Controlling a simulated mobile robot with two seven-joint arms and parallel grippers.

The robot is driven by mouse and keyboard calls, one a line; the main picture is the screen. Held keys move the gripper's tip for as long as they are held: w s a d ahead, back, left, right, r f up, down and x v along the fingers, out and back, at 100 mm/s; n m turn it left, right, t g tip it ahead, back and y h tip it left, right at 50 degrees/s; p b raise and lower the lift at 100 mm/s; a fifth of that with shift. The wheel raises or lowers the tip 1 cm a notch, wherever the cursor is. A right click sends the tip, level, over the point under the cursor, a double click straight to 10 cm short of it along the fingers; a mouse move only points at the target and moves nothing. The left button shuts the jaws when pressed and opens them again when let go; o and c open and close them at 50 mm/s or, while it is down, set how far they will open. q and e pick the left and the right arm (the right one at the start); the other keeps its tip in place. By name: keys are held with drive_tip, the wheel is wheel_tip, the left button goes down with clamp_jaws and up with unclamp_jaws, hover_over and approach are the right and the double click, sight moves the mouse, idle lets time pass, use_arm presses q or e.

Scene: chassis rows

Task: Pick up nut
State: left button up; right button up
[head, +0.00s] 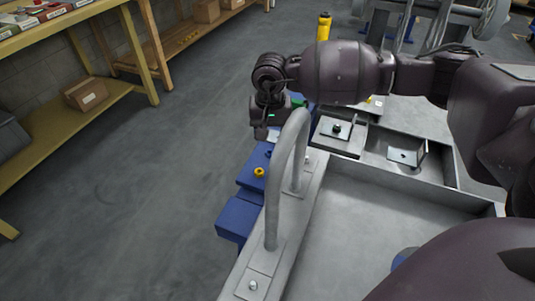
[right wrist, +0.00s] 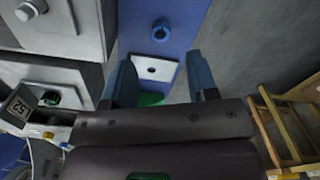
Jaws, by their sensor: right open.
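A small yellow nut-like piece (head: 259,172) sits on the blue block (head: 240,212) beside the grey chassis in the head view. My right gripper (head: 264,128) hangs above the far part of that blue row. In the right wrist view its two fingers (right wrist: 162,82) are spread with nothing between them. A blue ring-shaped piece (right wrist: 160,30) lies on a blue surface beyond the fingertips. A white plate with a small hole (right wrist: 155,68) and a green piece (right wrist: 150,98), partly hidden by the gripper, lie nearer. I cannot tell which piece is the task's nut. My left gripper is not in view.
The chassis has a tall grey hoop handle (head: 272,180) close to my right gripper. Grey plates with a dark bolt or nut (head: 337,128) stand to its right. A wooden shelf (head: 80,120) is at the left, with open floor (head: 150,210) between.

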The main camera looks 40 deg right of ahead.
sight(270, 149)
wheel_tip(270, 149, down, 6)
drive_tip(key=shift+s+a+f+b, duration=0.1)
drive_tip(key=shift+s+a+b, duration=0.05)
drive_tip(key=shift+b, duration=0.7)
drive_tip(key=shift+r, duration=0.2)
drive_tip(key=c, duration=0.9)
